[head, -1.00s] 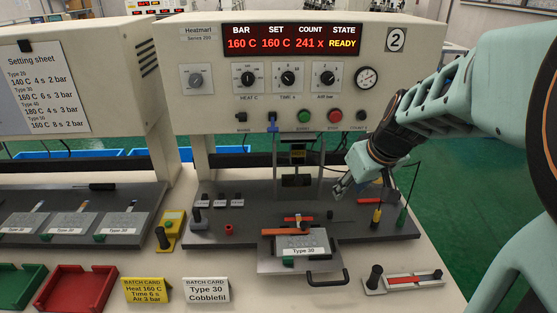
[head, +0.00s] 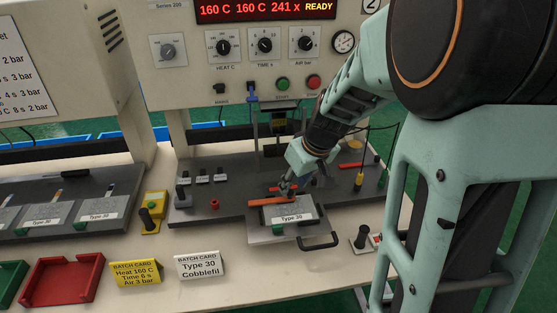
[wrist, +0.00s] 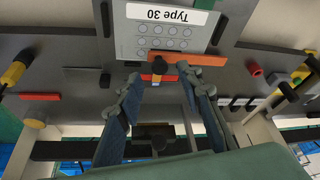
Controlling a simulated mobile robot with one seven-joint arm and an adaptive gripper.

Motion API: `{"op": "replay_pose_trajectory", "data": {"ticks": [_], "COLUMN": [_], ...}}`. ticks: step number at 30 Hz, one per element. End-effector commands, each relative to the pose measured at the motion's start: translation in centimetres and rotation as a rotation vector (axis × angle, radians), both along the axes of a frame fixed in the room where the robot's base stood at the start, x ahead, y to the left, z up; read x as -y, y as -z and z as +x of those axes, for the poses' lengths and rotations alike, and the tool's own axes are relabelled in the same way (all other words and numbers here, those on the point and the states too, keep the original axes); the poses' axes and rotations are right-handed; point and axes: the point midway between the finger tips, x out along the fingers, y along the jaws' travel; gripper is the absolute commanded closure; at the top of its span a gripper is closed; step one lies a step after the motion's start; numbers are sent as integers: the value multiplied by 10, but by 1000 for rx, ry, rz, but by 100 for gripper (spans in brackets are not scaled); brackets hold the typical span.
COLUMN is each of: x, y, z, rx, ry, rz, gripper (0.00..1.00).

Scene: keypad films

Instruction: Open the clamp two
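An orange clamp bar (head: 268,201) lies along the back edge of the Type 30 plate (head: 292,210); I see no number on it. In the wrist view the orange bar (wrist: 190,58) has a black knob (wrist: 157,58) at its end, with a small red-orange part (wrist: 155,77) beyond it. My gripper (head: 286,187) is just behind the plate and partly hides the clamp in the head view. In the wrist view my gripper (wrist: 158,82) is open, its fingers either side of the knob and red-orange part, with nothing held. I cannot tell whether a finger touches them.
The press with its READY display (head: 265,10) stands behind. Its black handle (head: 320,242) sticks out at the front. Batch cards (head: 135,273) and a red tray (head: 62,280) stand at the front left.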

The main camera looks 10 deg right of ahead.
Motion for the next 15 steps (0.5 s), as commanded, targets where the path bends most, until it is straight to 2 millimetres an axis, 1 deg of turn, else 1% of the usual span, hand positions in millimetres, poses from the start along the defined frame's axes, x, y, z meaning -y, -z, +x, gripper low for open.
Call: {"op": "replay_pose_trajectory", "data": {"ticks": [1, 6, 15], "x": [-1, -4, -4], "y": [8, 22, 26], "z": [2, 8, 10], "rx": [-2, -1, 2], "ry": [0, 0, 0], "rz": [0, 0, 0], "gripper": [66, 66, 66]}}
